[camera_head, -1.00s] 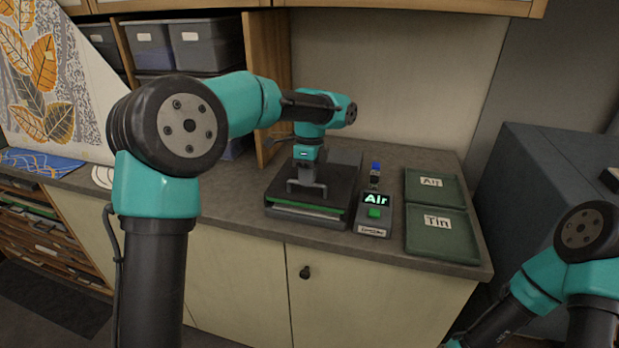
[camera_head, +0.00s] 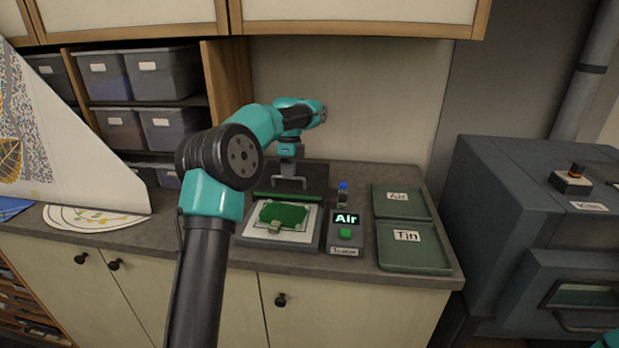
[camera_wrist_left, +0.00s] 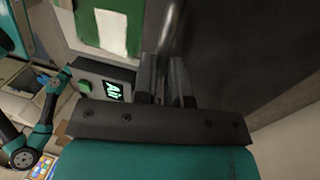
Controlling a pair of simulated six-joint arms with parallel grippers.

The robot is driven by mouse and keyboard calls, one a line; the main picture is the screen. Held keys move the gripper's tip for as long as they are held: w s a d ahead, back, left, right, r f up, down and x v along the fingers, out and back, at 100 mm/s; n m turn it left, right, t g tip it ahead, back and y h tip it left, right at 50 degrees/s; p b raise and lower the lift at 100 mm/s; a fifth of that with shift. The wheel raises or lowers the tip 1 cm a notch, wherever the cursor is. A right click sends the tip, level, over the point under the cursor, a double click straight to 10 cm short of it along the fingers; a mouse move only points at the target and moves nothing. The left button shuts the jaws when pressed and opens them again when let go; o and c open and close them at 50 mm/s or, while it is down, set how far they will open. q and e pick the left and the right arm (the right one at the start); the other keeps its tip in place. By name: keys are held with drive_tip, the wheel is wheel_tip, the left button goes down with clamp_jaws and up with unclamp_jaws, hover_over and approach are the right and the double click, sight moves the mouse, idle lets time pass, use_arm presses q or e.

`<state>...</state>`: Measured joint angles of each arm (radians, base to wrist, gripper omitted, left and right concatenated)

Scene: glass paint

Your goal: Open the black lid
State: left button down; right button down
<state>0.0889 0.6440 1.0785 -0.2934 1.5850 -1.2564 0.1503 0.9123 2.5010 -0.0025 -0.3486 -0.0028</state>
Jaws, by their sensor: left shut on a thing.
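In the left wrist view the jaws (camera_wrist_left: 166,82) close around a grey bar, the lid handle (camera_wrist_left: 171,38).
Right of the box stands a small device with a lit "Air" display (camera_head: 346,218) and a green button. Two green trays, labelled Air (camera_head: 396,196) and Tin (camera_head: 407,236), lie further right. A grey kiln-like cabinet (camera_head: 530,220) stands beyond the counter's end.

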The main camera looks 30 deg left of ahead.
use_arm(q)
drive_tip(key=shift+w+a, duration=0.1)
drive_tip(key=shift+w, duration=0.2)
drive_tip(key=c, duration=1.2)
unclamp_jaws()
drive_tip(key=shift+o, duration=0.2)
